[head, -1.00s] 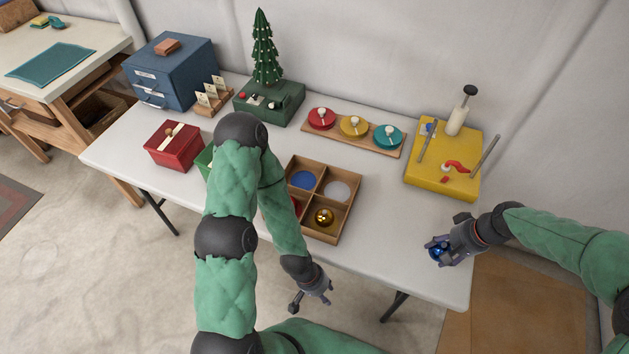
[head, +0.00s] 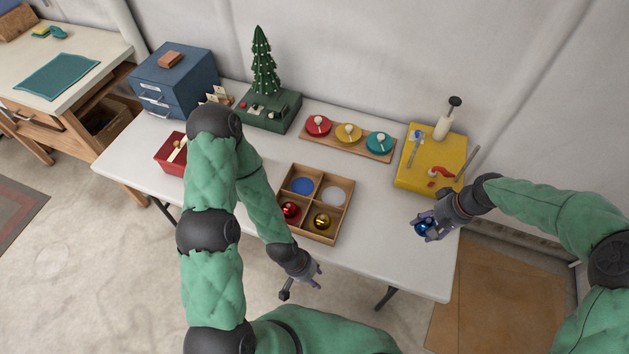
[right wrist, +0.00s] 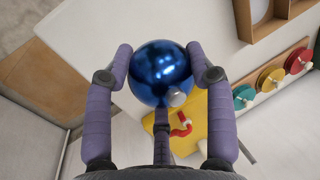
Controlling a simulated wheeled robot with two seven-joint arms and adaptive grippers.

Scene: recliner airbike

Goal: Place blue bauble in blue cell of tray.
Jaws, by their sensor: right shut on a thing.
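The blue bauble (right wrist: 160,72) is a shiny metallic ball held between the fingers of my right gripper (right wrist: 160,66) in the right wrist view. In the head view my right gripper (head: 425,228) holds the bauble (head: 423,227) above the right part of the table. The wooden tray (head: 333,235) has cells to the left of it. Its blue cell (head: 303,186) is at the back left and is empty. A red bauble (head: 290,210) and a gold bauble (head: 322,221) lie in the front cells. My left gripper (head: 303,284) is by the table's front edge; its fingers look apart and empty.
The white-floored cell (head: 334,196) at the tray's back right is empty. A yellow box (head: 430,163) with rods stands behind my right gripper. A board (head: 348,142) with red, yellow and teal discs lies behind the tray. The table (head: 385,235) is clear between tray and right gripper.

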